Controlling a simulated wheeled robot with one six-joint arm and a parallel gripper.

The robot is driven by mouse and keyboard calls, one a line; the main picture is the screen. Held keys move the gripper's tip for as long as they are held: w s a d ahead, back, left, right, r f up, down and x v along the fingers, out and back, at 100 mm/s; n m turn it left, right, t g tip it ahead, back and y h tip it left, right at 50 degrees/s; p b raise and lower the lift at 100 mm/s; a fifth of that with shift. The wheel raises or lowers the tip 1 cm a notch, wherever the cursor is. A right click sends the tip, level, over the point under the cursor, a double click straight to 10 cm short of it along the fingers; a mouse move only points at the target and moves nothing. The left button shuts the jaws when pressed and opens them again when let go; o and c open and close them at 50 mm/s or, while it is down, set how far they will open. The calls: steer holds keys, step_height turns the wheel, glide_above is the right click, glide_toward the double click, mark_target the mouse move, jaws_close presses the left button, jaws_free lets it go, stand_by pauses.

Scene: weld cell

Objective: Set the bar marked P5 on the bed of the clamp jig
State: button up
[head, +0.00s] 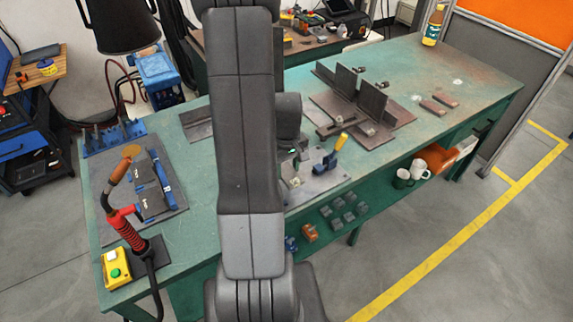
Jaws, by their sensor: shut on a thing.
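My gripper (290,143) is low over the workbench, just left of and behind the clamp jig, and mostly hidden by my own arm. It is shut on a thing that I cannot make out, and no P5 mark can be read. The clamp jig (325,185) is a grey plate near the bench's front edge, with a toggle clamp (330,161) in blue and yellow. The left part of the jig and its bed are hidden behind my arm. I cannot tell whether the held thing touches the bed.
A brown fixture with upright dark plates (372,100) stands behind and right of the jig. A welding torch (128,232) stands at the left, by a mat with blue tools. A bottle (433,27) stands far right.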

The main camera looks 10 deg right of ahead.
steer(key=shift+f+b, duration=2.05)
steer(key=shift+f, duration=0.85)
steer(key=shift+f+b, duration=0.25)
steer(key=shift+b, duration=0.05)
steer(key=o, duration=1.1)
steer(key=shift+c, duration=0.2)
step_height(320, 180, up, 14)
steer(key=shift+f, duration=0.1)
